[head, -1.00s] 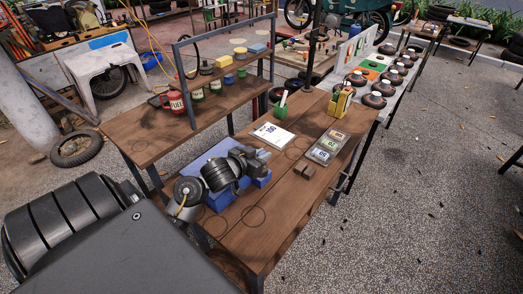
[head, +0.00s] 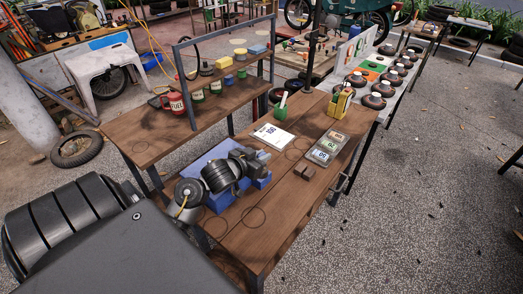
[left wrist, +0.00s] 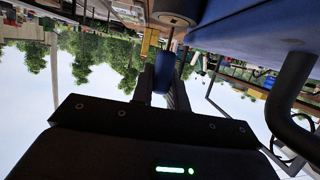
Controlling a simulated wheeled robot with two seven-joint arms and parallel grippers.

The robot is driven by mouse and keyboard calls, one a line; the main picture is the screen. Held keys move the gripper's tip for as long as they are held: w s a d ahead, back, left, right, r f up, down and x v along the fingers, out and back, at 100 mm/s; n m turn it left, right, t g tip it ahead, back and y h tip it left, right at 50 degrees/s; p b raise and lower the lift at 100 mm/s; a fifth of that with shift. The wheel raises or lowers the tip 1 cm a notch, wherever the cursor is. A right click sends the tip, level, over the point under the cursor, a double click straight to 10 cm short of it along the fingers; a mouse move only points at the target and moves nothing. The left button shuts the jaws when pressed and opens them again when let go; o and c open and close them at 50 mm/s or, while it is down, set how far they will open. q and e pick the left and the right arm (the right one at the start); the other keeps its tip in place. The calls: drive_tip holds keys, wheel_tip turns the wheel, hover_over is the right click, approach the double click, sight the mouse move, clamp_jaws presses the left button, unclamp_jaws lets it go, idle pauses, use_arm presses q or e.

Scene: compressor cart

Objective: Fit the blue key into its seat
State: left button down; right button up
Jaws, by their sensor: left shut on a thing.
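My left gripper (head: 250,162) is over the blue block (head: 216,202) on the wooden workbench. In the head view its fingers and what they hold are hard to make out. In the left wrist view the left gripper (left wrist: 165,82) is shut on a blue piece, which looks like the blue key (left wrist: 163,73). A large blue body (left wrist: 245,22) fills the upper right there. I cannot tell whether the key touches a seat. My right gripper is not in view.
The workbench (head: 250,235) also bears a white paper (head: 272,136), a tray of numbered pieces (head: 324,149), brown blocks (head: 304,172), a green cup (head: 281,112) and a yellow holder (head: 341,100). A shelf frame (head: 228,38) stands behind. The bench's near right part is clear.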

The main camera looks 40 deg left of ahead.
use_arm(q)
drive_tip(key=shift+p, duration=0.65)
idle(0.6)
drive_tip(key=shift+f+b, duration=0.45)
drive_tip(key=shift+f, duration=0.15)
drive_tip(key=c, duration=1.3)
unclamp_jaws()
drive_tip(key=shift+f, duration=0.1)
drive_tip(key=shift+s, duration=0.15)
drive_tip(key=v, duration=1)
drive_tip(key=shift+s+r, duration=0.25)
drive_tip(key=shift+r, duration=0.05)
drive_tip(key=shift+d, duration=0.1)
